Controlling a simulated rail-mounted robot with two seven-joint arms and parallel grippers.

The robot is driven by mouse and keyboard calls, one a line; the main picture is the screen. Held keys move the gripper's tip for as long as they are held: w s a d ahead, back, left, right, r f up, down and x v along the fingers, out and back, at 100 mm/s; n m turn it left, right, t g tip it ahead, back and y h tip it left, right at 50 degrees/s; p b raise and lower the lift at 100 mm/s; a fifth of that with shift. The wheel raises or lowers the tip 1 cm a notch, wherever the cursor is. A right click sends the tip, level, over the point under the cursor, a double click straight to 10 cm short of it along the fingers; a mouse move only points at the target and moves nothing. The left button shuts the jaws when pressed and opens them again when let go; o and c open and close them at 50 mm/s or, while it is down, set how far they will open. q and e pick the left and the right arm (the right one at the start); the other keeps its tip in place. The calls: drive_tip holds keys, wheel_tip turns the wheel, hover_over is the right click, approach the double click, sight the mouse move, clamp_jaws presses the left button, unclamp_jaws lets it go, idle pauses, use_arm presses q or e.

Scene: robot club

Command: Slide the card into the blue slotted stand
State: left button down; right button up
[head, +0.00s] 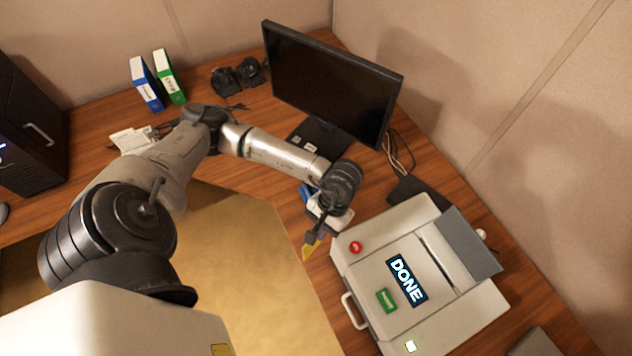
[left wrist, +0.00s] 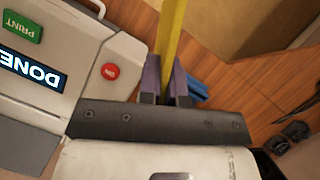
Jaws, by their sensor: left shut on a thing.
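My left gripper (head: 317,236) is shut on a yellow card (head: 311,249), near the desk's front edge and left of the printer. In the left wrist view the card (left wrist: 171,28) shows edge-on as a narrow yellow strip between the two fingers of the gripper (left wrist: 166,80). The blue slotted stand (head: 305,193) is on the desk, mostly hidden behind my left wrist. A blue part of it (left wrist: 198,89) shows just beside the right finger in the left wrist view; its slot is hidden. My right gripper is not in view.
A white printer (head: 365,283) with a red button (head: 355,247) and a "DONE" screen (head: 406,281) stands close on the right. A monitor (head: 330,85) stands behind. Binders (head: 146,84) and a dark computer case (head: 28,130) are at the left.

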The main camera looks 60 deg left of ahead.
use_arm(q)
drive_tip(key=w+a+f+n+t+h+b, duration=0.1)
drive_tip(key=w+a+f+n, duration=0.3)
drive_tip(key=a+f, duration=0.5)
drive_tip(key=w+a+f+n+t+h+b, duration=0.1)
drive_tip(key=w+a+f+n+t+h, duration=0.1)
drive_tip(key=w+a+f+n, duration=0.3)
drive_tip(key=shift+a+f+n+t+b, duration=0.3)
drive_tip(key=shift+a+f+n+t, duration=0.1)
drive_tip(key=shift+a+f+n, duration=2)
drive_tip(key=shift+a+r+m, duration=0.25)
drive_tip(key=shift+r+m, duration=0.05)
drive_tip(key=shift+b, duration=0.35)
drive_tip(key=shift+f+b, duration=0.1)
drive_tip(key=shift+b, duration=0.2)
drive_tip(key=shift+f+b, duration=0.1)
drive_tip(key=shift+b, duration=0.3)
